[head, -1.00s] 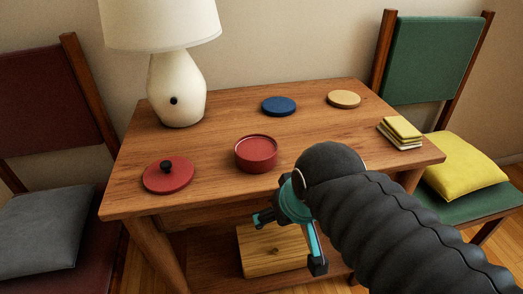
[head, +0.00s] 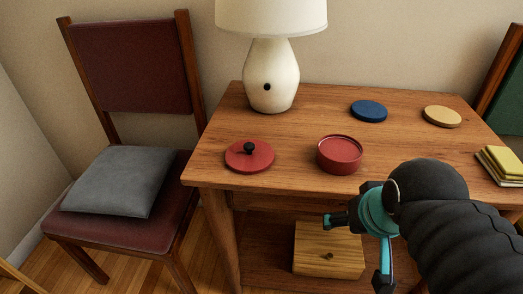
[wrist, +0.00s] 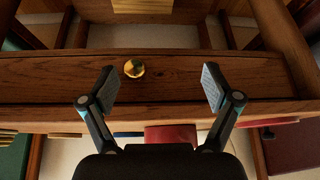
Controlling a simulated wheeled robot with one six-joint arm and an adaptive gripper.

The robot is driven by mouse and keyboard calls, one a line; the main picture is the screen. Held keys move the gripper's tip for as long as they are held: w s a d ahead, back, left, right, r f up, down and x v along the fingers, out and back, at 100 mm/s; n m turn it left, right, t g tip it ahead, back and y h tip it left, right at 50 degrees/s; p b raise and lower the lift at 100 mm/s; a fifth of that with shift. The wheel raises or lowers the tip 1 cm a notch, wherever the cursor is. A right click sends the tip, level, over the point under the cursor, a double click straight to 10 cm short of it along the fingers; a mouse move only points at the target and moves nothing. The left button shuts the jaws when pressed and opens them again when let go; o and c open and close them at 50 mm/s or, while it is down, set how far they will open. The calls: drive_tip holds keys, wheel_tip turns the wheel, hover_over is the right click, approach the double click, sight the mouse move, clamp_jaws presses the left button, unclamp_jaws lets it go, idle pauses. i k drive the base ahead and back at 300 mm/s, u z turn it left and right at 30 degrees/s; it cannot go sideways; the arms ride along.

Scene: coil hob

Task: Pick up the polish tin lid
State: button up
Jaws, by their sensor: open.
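The polish tin lid looks to be the flat red disc (head: 243,163) with a black knob (head: 249,147), lying on the left front of the wooden table in the head view. The round red tin (head: 340,155) stands to its right. My gripper (head: 355,252) is open and empty, in front of the table's front edge, below the top and to the right of the lid. In the wrist view my open fingers (wrist: 160,86) face the drawer front with its brass knob (wrist: 134,69).
A cream lamp (head: 271,78) stands behind the lid. A blue disc (head: 369,110), a tan disc (head: 442,116) and yellow cloths (head: 503,163) lie farther right. A wooden box (head: 328,250) sits on the lower shelf. A chair with a grey cushion (head: 119,181) stands left.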

sight(245, 157)
drive_tip(key=u, duration=1.85)
drive_tip(key=k, duration=0.5)
drive_tip(key=z, duration=0.85)
